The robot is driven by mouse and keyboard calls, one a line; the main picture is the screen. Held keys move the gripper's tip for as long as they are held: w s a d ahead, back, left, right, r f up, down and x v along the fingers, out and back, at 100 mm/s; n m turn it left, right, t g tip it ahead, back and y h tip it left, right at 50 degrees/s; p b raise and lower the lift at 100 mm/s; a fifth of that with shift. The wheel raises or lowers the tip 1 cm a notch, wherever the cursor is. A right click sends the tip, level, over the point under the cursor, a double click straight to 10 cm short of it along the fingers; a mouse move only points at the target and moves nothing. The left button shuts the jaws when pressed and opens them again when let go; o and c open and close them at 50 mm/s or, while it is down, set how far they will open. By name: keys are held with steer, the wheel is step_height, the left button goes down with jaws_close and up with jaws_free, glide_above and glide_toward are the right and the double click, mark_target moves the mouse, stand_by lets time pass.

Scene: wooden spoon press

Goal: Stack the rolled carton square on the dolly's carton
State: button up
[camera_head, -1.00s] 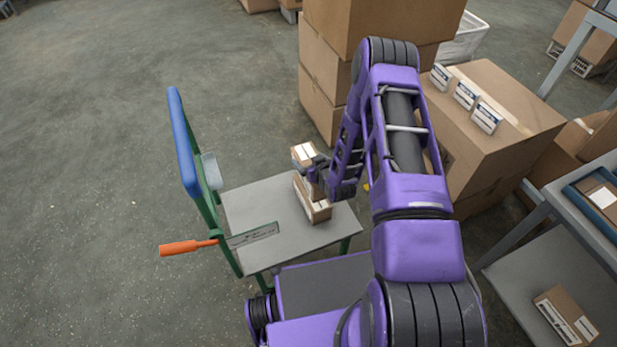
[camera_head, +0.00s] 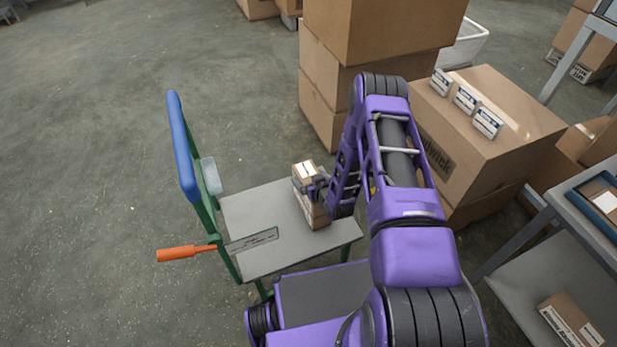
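The upper small brown carton (camera_head: 305,169), with a pale label on top, is at my gripper (camera_head: 315,186). My gripper meets it from the right and appears shut on it; the fingertips are partly hidden. The dolly's carton (camera_head: 317,217) lies below on the grey deck of the dolly (camera_head: 262,212), near its right side. The upper carton is over it and looks roughly lined up. I cannot tell whether the two touch or a small gap is left.
The dolly's green frame with a blue handle bar (camera_head: 182,145) and an orange grip (camera_head: 178,254) stands left. Tall stacked boxes (camera_head: 378,30) are behind, and a large box (camera_head: 470,140) with small labelled cartons is right. The deck's left part is clear.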

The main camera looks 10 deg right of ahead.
steer(key=shift+r, duration=0.2)
steer(key=p+v, duration=0.2)
steer(key=v, duration=1)
